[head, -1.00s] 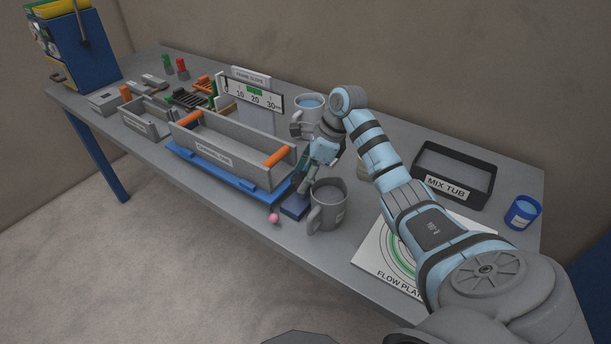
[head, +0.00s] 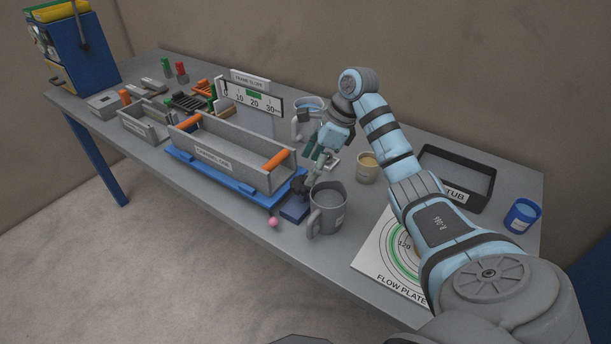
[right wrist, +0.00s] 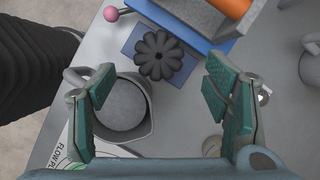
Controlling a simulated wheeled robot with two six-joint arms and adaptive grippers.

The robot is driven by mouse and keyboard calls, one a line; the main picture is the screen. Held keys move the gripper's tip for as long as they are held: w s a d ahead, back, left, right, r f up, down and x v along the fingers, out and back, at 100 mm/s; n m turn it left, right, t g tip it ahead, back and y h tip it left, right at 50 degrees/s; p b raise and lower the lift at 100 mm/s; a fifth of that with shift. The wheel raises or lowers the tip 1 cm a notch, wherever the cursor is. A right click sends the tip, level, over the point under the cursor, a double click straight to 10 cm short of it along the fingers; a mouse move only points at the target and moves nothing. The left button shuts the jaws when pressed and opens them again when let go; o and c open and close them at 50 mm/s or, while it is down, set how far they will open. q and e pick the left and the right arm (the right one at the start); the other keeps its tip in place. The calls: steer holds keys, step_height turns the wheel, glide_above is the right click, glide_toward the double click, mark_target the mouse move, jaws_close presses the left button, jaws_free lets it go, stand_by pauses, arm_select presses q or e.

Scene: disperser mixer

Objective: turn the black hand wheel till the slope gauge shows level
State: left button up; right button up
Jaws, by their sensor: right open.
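The black hand wheel (right wrist: 158,55) is a lobed knob on a blue block beside the blue frame; in the head view (head: 299,186) it is partly hidden by my gripper. My right gripper (right wrist: 160,88) is open and empty, with its green-padded fingers apart and the wheel showing beyond the gap between them. In the head view my right gripper (head: 317,165) is close above the wheel, and contact cannot be told. The slope gauge (head: 262,103) stands behind the trough; its dark pointer appears near 0, left of the green band. My left gripper is out of view.
A grey mug (head: 328,212) stands close to the wheel. The grey trough (head: 215,154) with orange handles sits on the blue frame (head: 222,175). A jug (head: 302,125), a tan cup (head: 367,167), the flow plate (head: 372,270) and the mix tub (head: 480,206) are nearby.

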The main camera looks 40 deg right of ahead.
steer(key=v, duration=0.2)
steer(key=shift+s+r, duration=0.1)
steer(key=shift+r, duration=0.15)
